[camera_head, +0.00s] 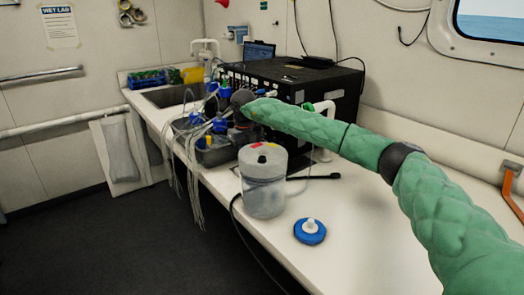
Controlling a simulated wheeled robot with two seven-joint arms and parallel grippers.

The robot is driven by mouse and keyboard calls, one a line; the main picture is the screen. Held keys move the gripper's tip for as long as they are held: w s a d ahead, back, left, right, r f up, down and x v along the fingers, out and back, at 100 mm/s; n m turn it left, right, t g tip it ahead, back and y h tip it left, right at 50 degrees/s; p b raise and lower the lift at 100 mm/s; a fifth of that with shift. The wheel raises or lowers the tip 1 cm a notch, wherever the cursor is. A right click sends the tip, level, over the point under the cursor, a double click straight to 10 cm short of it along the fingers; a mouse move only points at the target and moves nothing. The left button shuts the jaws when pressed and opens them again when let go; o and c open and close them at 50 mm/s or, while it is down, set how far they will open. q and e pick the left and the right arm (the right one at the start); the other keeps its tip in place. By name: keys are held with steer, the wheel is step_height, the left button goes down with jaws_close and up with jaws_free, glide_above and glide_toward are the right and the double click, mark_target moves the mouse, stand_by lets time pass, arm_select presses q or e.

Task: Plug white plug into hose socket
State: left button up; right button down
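My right arm comes in from the right in a green sleeve. Its dark end with the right gripper (242,100) is over the cluster of blue-capped bottles and thin hoses at the back; its fingers are too small and dark to tell whether they are open or shut. A small white knob (310,225) stands on a blue disc (311,237) on the bench front; I cannot tell whether it is the white plug. Thin pale hoses (192,185) hang over the bench's left edge. I cannot make out a hose socket. My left gripper is out of view.
A translucent container (263,195) with red and yellow marks stands left of the blue disc. A black instrument (315,85) stands at the back. A sink (165,97) is at the far left. The white bench (365,225) is clear at the front right.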

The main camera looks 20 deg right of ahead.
stand_by(0.3)
steer(key=shift+f+b, duration=0.4)
steer(key=shift+f, duration=0.3)
stand_by(0.4)
steer(key=c, duration=1.4)
jaws_free()
steer(key=shift+o, duration=0.2)
